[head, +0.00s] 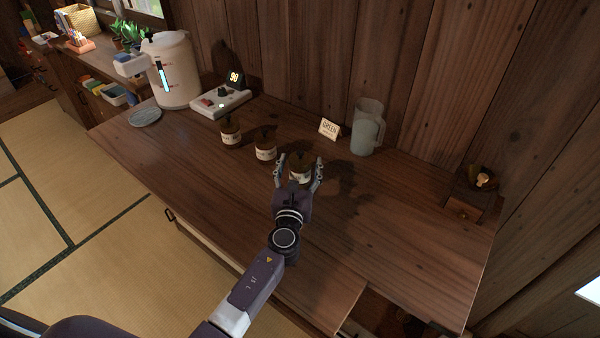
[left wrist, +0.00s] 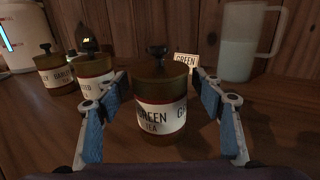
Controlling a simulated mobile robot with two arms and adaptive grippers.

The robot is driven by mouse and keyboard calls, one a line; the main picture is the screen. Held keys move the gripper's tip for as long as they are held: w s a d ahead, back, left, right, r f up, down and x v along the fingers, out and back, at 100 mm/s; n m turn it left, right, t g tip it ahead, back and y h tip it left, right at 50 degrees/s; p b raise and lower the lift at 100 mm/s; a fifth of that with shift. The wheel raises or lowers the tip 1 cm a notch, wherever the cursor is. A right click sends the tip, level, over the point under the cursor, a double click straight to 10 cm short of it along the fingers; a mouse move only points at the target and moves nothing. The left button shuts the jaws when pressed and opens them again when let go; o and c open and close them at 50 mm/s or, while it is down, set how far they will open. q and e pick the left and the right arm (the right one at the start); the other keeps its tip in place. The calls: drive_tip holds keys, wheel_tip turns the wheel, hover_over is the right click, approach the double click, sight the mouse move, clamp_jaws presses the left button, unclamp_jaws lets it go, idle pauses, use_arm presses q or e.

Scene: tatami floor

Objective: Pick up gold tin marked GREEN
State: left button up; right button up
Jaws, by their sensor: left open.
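The gold tin marked GREEN TEA (left wrist: 158,112) stands upright on the wooden counter, with a white label and a dark knob on its lid. In the head view the tin (head: 300,177) is the rightmost of three tins and partly hidden by my gripper. My left gripper (head: 299,168) is open, with one finger on each side of the tin. In the left wrist view the blue-padded fingers of the left gripper (left wrist: 162,100) flank the tin, and I cannot tell whether they touch it. My right gripper is not in view.
Two similar tins, a middle one (head: 265,149) and a left one (head: 231,135), stand to the left. A GREEN card (head: 329,130) and a pitcher (head: 367,128) stand behind. A white dispenser (head: 172,75), a timer device (head: 221,101) and a small wooden box (head: 468,198) are farther off.

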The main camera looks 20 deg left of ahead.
use_arm(q)
drive_tip(key=c, duration=1.5)
drive_tip(key=shift+c, duration=0.3)
drive_tip(key=shift+r, duration=0.1)
